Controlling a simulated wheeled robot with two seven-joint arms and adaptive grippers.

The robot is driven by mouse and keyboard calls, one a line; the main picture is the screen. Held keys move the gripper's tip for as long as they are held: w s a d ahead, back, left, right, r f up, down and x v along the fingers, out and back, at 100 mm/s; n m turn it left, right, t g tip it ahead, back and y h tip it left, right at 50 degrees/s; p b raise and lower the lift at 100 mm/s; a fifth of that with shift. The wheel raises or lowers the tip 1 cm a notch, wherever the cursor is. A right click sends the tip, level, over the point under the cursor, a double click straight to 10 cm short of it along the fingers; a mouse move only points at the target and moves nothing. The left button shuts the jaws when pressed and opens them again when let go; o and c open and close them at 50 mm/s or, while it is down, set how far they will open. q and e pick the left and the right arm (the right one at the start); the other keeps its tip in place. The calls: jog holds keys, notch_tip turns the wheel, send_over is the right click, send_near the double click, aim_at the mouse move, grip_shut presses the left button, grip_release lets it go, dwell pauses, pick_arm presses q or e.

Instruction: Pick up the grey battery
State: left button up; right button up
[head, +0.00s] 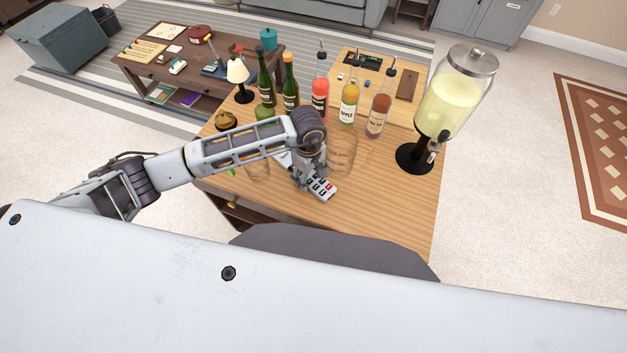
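My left gripper (306,183) points down at the front of the wooden bar table (395,210). Its fingers are small here, and I cannot tell whether they are open or hold anything. Just right of the fingertips lies a small pale slab with dark and red patches (322,188), like a remote control, partly covered by the gripper. I cannot make out a grey battery; it may be hidden behind the gripper or too small to tell. My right gripper is not in view.
Clear glasses (342,152) stand close to the gripper. Several bottles (349,101) stand behind it. A tall drink dispenser (447,104) stands at the right, and a small lamp (238,74) at the back left. The table's front right is clear.

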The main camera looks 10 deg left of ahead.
aim_at(310, 176)
pick_arm(q)
jog(key=c, duration=0.8)
jog(key=shift+c, duration=0.2)
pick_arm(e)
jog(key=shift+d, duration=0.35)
pick_arm(q)
jog(key=shift+r, duration=0.2)
notch_tip(310, 176, up, 18)
jog(key=b, duration=0.2)
jog(key=shift+f+b, duration=0.15)
jog(key=shift+b, duration=0.15)
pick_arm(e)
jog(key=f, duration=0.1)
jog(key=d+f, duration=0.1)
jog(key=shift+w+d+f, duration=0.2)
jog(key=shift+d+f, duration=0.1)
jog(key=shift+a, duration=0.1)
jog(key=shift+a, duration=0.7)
